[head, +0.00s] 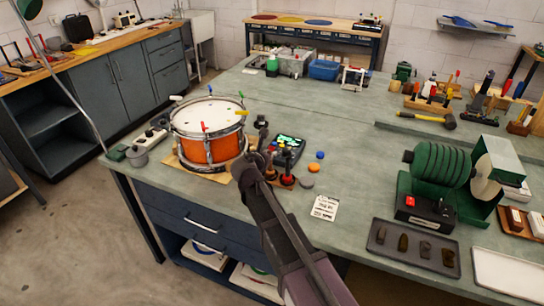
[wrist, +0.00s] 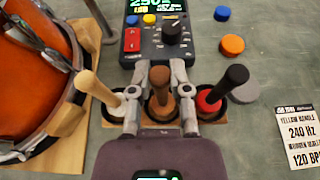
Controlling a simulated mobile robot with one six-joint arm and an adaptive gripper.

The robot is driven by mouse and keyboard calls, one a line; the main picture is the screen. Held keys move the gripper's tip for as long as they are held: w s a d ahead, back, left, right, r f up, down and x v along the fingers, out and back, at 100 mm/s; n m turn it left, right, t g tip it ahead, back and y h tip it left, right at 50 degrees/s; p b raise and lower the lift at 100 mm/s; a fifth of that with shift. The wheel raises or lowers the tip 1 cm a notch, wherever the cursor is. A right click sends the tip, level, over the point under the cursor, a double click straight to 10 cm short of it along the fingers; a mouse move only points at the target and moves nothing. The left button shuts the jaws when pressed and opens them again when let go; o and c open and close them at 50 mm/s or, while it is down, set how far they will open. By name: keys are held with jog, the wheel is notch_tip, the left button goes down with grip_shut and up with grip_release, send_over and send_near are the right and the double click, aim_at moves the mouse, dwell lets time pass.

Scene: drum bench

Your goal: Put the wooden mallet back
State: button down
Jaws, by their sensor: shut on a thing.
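My gripper (wrist: 160,72) is shut on the brown handle of the wooden mallet (wrist: 160,88), one finger on each side. The mallet stands about upright at the middle place of a small wooden rack (wrist: 190,121); I cannot tell whether its head rests in it. To its left is a mallet with a pale handle (wrist: 100,86) and whitish head. To its right is a mallet with a black handle (wrist: 228,87) and red head.
An orange drum (head: 226,147) on a wooden board stands left, close to my gripper. A dark device with a lit screen (head: 290,142) sits behind the rack. Loose discs (head: 313,167) and a printed card (head: 325,207) lie right.

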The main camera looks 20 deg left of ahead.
jog(key=shift+f, duration=0.15)
jog(key=c, duration=0.6)
grip_release()
jog(key=shift+r, duration=0.3)
jog(key=shift+p+v, duration=2.25)
jog(key=shift+v, duration=3.75)
